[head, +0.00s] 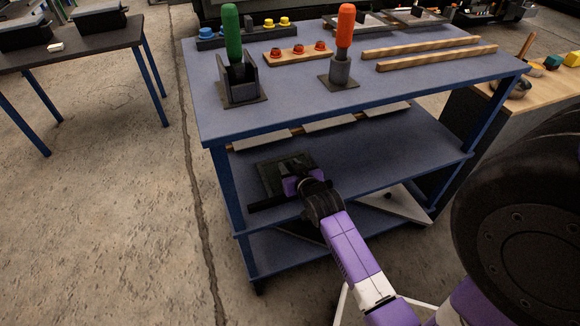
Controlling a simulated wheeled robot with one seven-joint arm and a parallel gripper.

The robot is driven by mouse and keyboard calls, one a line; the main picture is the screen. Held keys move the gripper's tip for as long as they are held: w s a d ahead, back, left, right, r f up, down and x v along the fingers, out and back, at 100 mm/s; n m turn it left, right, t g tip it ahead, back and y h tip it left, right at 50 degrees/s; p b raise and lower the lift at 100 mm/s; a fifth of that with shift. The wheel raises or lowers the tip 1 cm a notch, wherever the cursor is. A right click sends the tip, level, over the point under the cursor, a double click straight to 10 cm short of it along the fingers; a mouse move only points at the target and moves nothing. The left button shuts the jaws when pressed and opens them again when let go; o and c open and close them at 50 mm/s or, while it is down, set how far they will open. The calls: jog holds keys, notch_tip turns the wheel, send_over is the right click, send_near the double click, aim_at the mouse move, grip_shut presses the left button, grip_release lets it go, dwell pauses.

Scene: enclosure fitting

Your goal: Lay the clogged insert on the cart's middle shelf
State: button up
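The blue cart has a top, a middle shelf (395,150) and a bottom shelf. A dark, square, flat piece (270,178), which looks like the clogged insert, is at the left part of the middle shelf. It appears to lie flat or nearly so; I cannot tell whether it touches the shelf. My gripper (292,182) reaches in from the front, its purple and black end at the right side of the dark piece. The fingers are hidden or too dark to tell whether they hold it. A dark bar (268,203) shows at the piece's near side.
The cart's top (290,110) overhangs the shelf and carries a green-handled tool (232,35), an orange-handled tool (344,28), wooden strips (437,57) and buttons. The right part of the middle shelf is bare. A dark table (85,38) stands at left.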

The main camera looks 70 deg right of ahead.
jog(key=p+v, duration=0.2)
jog(key=v, duration=0.9)
jog(key=shift+s+a+r+p, duration=0.1)
jog(key=shift+s+r+p, duration=0.05)
jog(key=shift+p, duration=0.15)
jog(key=s+a+r+n+t+y, duration=0.1)
jog(key=a+r+n+t+y, duration=0.15)
jog(key=a, duration=0.65)
jog(key=s+a+r+n+t+y, duration=0.1)
jog(key=a+n+y, duration=0.15)
jog(key=a, duration=0.75)
jog(key=s+a+r+n+t+y, duration=0.2)
jog(key=s+a+r+n+y, duration=0.3)
jog(key=s+a+r, duration=0.3)
jog(key=a+r, duration=0.1)
jog(key=a, duration=0.3)
jog(key=shift+r, duration=0.25)
jog(key=shift+r+t, duration=0.1)
jog(key=shift+t, duration=0.15)
notch_tip(320, 180, up, 17)
jog(key=p, duration=1.7)
